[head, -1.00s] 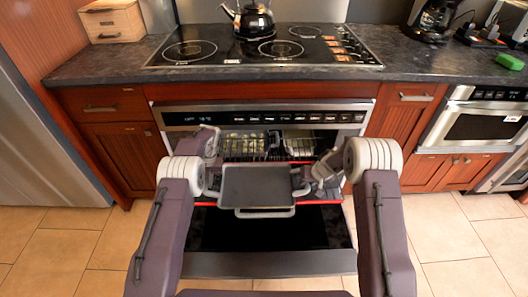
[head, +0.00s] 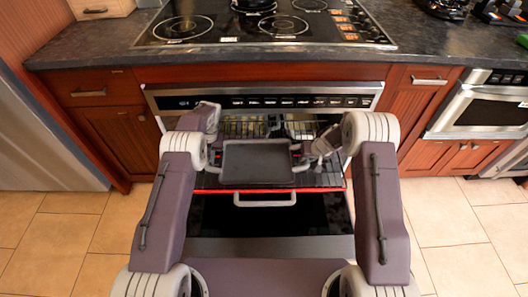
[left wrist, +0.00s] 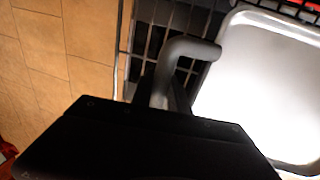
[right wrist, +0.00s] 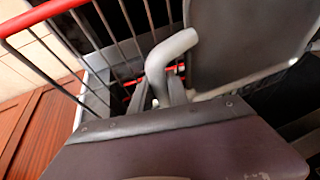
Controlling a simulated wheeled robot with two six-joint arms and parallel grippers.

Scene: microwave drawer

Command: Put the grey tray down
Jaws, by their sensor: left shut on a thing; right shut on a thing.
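The grey tray (head: 256,163) is a flat rectangular pan in the middle of the head view, level in front of the oven opening and above the rack. It also shows in the left wrist view (left wrist: 262,85) and the right wrist view (right wrist: 240,40). My left gripper (head: 217,160) is shut on its left handle (left wrist: 190,48). My right gripper (head: 300,158) is shut on its right handle (right wrist: 170,52). Whether the tray's underside touches the rack is hidden.
The oven rack has a red front bar (head: 270,190), with a pale handle (head: 265,202) below it. The lowered dark oven door (head: 265,219) lies in front. The cooktop (head: 265,24) and counter are above; tiled floor is clear at both sides.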

